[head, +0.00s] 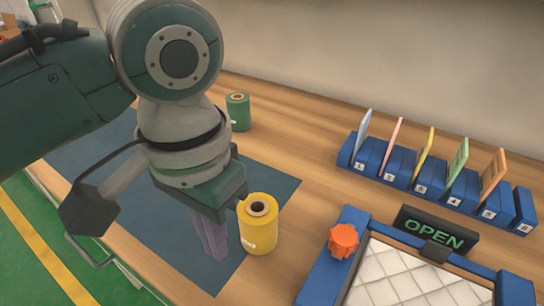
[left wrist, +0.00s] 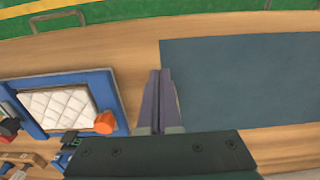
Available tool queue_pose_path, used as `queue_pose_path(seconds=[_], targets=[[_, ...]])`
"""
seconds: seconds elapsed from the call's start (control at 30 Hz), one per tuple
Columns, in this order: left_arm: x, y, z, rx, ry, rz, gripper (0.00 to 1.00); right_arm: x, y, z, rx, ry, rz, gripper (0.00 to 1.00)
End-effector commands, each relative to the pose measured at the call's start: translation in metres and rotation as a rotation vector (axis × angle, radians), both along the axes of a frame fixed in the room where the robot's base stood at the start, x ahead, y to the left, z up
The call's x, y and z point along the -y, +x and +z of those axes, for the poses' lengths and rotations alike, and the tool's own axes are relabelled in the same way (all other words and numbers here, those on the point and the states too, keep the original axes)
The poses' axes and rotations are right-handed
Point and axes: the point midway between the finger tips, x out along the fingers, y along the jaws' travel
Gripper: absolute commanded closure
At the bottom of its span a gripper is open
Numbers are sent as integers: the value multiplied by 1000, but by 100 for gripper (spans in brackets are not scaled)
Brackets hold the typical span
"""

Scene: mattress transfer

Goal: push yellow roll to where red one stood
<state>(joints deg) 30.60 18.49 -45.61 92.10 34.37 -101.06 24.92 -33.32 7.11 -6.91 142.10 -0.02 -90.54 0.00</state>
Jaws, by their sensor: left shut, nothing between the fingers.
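The yellow roll (head: 258,232) stands upright at the right edge of the dark blue-grey mat (head: 275,187); its base hides part of that edge. My left gripper (head: 215,250) points down over the mat, just left of the yellow roll, its fingers shut and empty. I cannot tell whether they touch the roll. In the left wrist view the shut fingers (left wrist: 160,73) show beside the mat (left wrist: 240,80), and the yellow roll is not visible. A green roll (head: 238,112) stands upright farther back, behind my arm. No red roll shows. My right gripper is out of view.
Right of the yellow roll is a blue-framed tray (head: 325,262) with a white quilted pad (head: 415,280) and an orange knob (head: 343,241). Behind it are an OPEN sign (head: 436,230) and a blue rack (head: 400,178) with coloured cards. Bare wood lies between roll and rack.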

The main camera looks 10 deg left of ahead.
Motion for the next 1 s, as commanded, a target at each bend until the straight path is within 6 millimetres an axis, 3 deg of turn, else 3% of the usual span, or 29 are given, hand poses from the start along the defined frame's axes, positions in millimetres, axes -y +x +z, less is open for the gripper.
queue_pose_path(seconds=[0.37,0.43,0.6,1.0], targets=[[0,-1,-84,-3,1,0,100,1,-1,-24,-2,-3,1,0],[6,15,-79,4,-1,0,100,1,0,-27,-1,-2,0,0],[12,31,-78,2,-2,-1,100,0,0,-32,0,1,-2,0],[14,37,-76,1,0,-1,100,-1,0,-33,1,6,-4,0]])
